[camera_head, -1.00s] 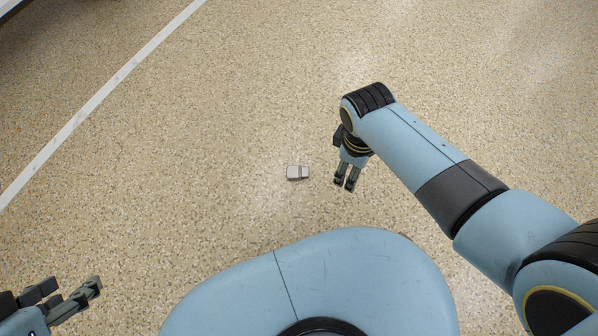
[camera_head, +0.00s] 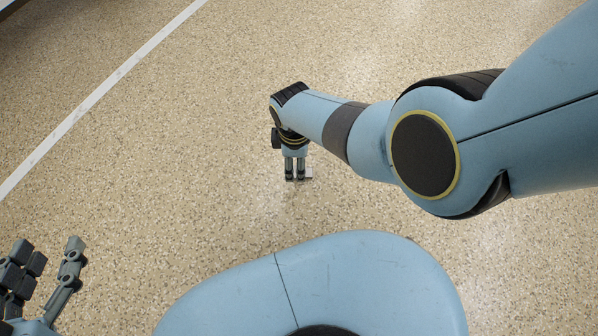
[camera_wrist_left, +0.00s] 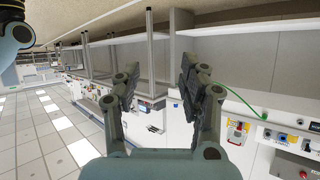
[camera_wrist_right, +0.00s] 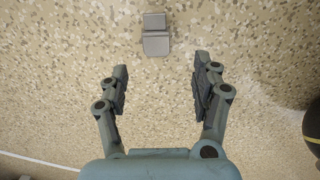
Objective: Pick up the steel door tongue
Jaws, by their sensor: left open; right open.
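The steel door tongue (camera_wrist_right: 156,36) is a small grey metal block with a narrower end, lying on the speckled floor. In the right wrist view it is beyond my right gripper's fingertips (camera_wrist_right: 160,75), roughly centred between them, with a gap. In the head view my right gripper (camera_head: 295,178) covers most of the tongue, and only its right end (camera_head: 308,173) shows. My right gripper is open and empty. My left gripper (camera_head: 55,250) is open and empty at the lower left of the head view; its fingers (camera_wrist_left: 158,75) stand apart in the left wrist view.
The floor (camera_head: 190,150) around the tongue is clear. A white line (camera_head: 90,105) crosses the floor at the left. The left wrist view shows white cabinets (camera_wrist_left: 265,130) with a green cable (camera_wrist_left: 238,98) and panel fittings, well beyond the left fingers.

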